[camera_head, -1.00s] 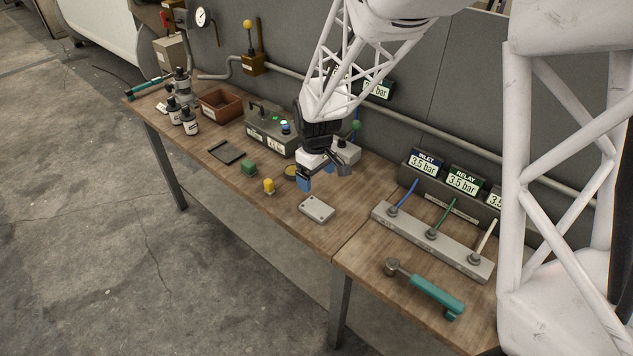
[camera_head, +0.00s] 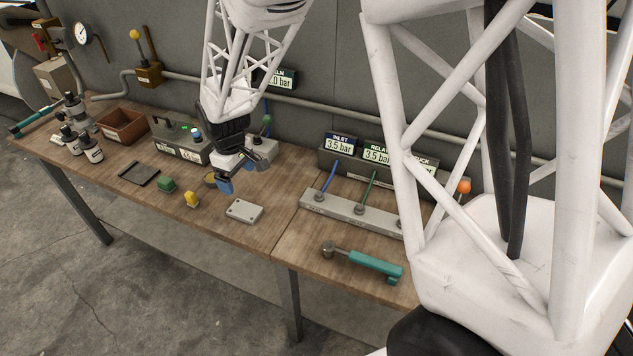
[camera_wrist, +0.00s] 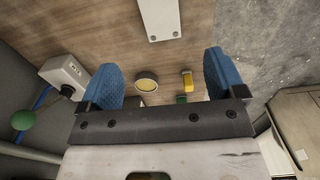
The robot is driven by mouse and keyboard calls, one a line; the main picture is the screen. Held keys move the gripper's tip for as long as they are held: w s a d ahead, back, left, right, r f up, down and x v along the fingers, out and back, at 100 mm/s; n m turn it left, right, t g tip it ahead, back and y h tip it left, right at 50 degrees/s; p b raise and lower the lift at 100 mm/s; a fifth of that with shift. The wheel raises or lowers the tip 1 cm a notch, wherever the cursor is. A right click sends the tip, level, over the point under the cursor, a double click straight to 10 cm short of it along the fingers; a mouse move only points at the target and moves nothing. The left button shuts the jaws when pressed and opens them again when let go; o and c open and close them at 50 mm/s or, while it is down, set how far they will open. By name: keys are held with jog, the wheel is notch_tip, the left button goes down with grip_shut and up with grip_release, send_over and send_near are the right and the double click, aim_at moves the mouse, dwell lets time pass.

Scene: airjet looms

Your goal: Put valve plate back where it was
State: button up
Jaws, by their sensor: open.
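A flat light-grey plate with small holes (camera_head: 244,211), which looks like the valve plate, lies flat on the wooden bench near its front edge. In the wrist view part of this plate (camera_wrist: 162,22) shows at the top, cut off by the frame. My gripper (camera_head: 242,178) is above the bench, behind the plate and apart from it. In the wrist view its blue fingers (camera_wrist: 163,80) are spread wide with nothing held between them.
A yellow block (camera_head: 192,199), a green block (camera_head: 166,185) and a dark square tray (camera_head: 138,173) lie left of the plate. A round yellow-topped disc (camera_wrist: 147,84) is near my gripper.

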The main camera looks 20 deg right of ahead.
jog(key=s+d+r+m+t, duration=0.1)
jog(key=s+d+r+m, duration=0.2)
jog(key=s+r, duration=0.3)
jog(key=s+d+r+m, duration=0.3)
jog(key=s+d+r, duration=0.3)
jog(key=s, duration=0.8)
jog(key=s+d+r+m+t, duration=0.1)
jog(key=s+d+r+m, duration=0.2)
jog(key=s+r, duration=0.3)
jog(key=shift+s+d+r+t, duration=0.25)
jog(key=shift+s+d, duration=0.5)
jog(key=shift+s, duration=1.15)
